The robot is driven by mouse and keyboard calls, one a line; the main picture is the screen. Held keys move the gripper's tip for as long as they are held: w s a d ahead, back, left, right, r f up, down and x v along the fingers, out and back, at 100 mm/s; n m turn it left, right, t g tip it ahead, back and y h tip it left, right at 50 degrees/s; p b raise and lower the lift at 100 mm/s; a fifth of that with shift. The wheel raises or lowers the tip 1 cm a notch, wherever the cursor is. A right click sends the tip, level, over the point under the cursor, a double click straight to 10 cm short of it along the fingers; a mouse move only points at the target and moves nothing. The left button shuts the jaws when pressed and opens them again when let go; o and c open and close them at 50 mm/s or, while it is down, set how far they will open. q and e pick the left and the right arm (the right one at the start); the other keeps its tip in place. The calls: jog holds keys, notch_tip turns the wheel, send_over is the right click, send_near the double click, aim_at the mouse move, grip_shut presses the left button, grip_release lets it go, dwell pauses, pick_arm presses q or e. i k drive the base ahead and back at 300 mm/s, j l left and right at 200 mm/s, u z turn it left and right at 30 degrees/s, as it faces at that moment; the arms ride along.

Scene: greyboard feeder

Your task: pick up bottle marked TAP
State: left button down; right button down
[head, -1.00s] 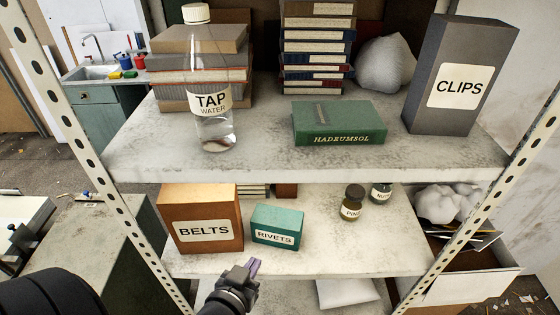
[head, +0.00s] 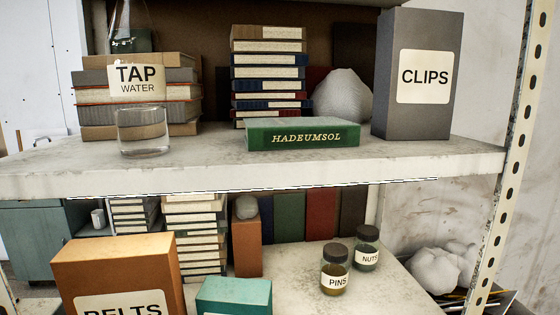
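The bottle marked TAP WATER (head: 143,146) stands upright near the front left of the upper shelf (head: 400,168) in the head view. It is clear, with a pale label, and some clear water shows in its base. Its upper part is faint against the books behind it, and its cap is not in view. Neither of my grippers shows in the head view now.
A green HADEUMSOL book (head: 302,134) lies right of the bottle, with a grey CLIPS box (head: 418,75) farther right. Stacked books (head: 185,95) stand close behind the bottle. The lower shelf holds a BELTS box (head: 120,265), a teal box (head: 234,296) and a PINS jar (head: 335,270).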

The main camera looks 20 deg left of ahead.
aim_at(134, 47)
jog(key=k+j+u, duration=0.15)
jog(key=u, duration=0.35)
jog(key=k+j+u, duration=0.1)
jog(key=u, duration=0.4)
jog(key=k+l+u, duration=0.2)
jog(key=u, duration=0.15)
jog(key=k+l+u, duration=0.55)
jog(key=u, duration=0.15)
